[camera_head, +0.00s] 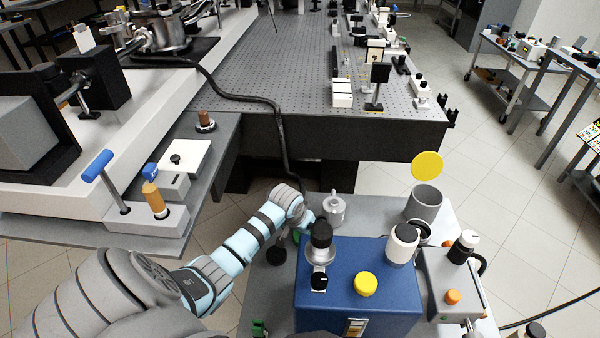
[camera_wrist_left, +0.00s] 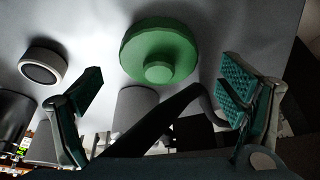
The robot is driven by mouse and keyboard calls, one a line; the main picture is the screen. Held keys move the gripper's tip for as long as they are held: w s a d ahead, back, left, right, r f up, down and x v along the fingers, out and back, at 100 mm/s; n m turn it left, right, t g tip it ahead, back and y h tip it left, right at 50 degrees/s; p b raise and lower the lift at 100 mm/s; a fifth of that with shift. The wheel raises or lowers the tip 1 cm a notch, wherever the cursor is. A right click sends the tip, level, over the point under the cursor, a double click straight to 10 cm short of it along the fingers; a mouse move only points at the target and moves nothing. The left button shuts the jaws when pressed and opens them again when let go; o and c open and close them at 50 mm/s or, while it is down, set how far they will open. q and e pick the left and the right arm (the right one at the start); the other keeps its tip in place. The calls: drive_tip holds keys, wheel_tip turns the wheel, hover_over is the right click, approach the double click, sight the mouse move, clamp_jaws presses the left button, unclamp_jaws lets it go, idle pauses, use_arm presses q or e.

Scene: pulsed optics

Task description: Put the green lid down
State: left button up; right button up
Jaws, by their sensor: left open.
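The green lid (camera_wrist_left: 160,52) is a round disc with a small knob, resting against the grey surface in the left wrist view. In the head view only a sliver of green (camera_head: 296,237) shows beside my left arm's end; the rest is hidden. My left gripper (camera_wrist_left: 160,88) is open, its two teal-padded fingers apart and nothing between them. The lid lies beyond the fingertips, roughly centred between them, and I see no finger touching it. In the head view the fingers are mostly hidden by the arm and the things around it. My right gripper is not in view.
A blue box (camera_head: 340,270) with a yellow knob (camera_head: 365,284) stands close right of my left arm. A grey pot (camera_head: 333,210) stands behind it. A grey cylinder (camera_head: 424,204) is farther right.

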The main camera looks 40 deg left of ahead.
use_arm(q)
drive_tip(key=p+v, duration=0.3)
drive_tip(key=v, duration=0.6)
drive_tip(key=shift+r, duration=0.35)
drive_tip(key=shift+s, duration=0.1)
